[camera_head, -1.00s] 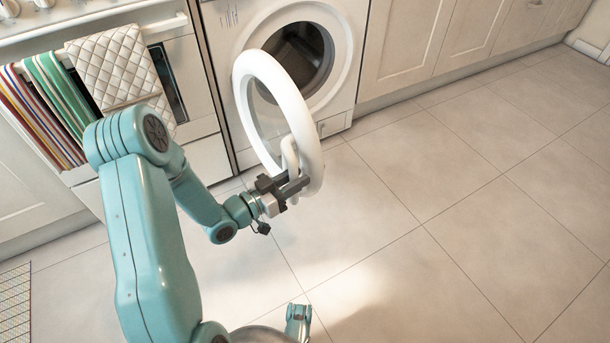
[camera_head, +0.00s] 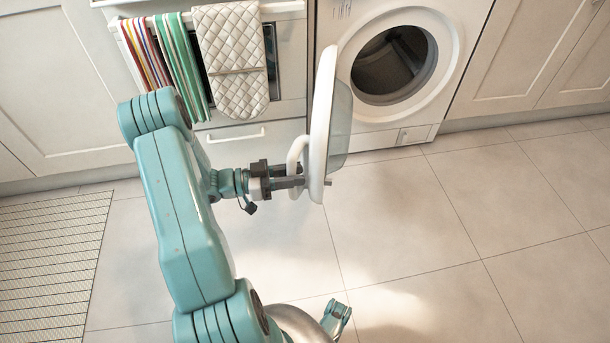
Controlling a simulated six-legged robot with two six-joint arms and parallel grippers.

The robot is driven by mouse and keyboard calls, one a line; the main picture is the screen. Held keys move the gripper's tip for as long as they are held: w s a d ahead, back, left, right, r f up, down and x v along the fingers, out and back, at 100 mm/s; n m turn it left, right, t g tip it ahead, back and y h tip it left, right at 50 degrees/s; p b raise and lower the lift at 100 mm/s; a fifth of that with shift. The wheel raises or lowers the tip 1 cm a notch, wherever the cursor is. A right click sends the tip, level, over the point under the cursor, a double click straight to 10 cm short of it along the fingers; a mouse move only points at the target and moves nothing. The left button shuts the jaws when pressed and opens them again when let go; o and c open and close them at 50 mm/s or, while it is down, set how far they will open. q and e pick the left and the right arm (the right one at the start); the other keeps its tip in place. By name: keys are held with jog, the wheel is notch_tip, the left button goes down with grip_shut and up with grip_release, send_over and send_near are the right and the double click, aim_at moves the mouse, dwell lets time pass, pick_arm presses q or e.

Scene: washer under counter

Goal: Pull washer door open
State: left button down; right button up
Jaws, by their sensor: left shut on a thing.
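The white washer (camera_head: 455,25) stands under the counter at the top right of centre. Its round opening shows the dark drum (camera_head: 390,65). The washer door (camera_head: 321,120), a white ring with a clear bulging glass, stands swung wide open at the left of the opening, seen nearly edge-on. My left gripper (camera_head: 288,182) is shut on the door's white loop handle (camera_head: 297,160) at the lower part of the ring. My right gripper is not in view.
An oven (camera_head: 290,60) with a drawer is left of the washer; striped towels (camera_head: 180,65) and a quilted mitt (camera_head: 232,60) hang on it. Cabinets (camera_head: 540,50) stand at the right. A woven mat (camera_head: 50,250) lies at the left. The tile floor (camera_head: 440,230) in front is clear.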

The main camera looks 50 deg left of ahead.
pick_arm(q)
jog(key=shift+s, duration=0.15)
jog(key=c, duration=1)
grip_release()
jog(key=shift+a, duration=0.1)
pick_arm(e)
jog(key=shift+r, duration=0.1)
pick_arm(q)
jog(key=p+v, duration=0.4)
jog(key=v, duration=1.2)
jog(key=shift+p, duration=0.4)
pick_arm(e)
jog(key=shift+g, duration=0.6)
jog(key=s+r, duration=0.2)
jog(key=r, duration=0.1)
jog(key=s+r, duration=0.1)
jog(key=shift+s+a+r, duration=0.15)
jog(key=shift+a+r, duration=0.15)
pick_arm(q)
jog(key=shift+s+a, duration=0.1)
jog(key=shift+a, duration=0.05)
jog(key=shift+s, duration=0.1)
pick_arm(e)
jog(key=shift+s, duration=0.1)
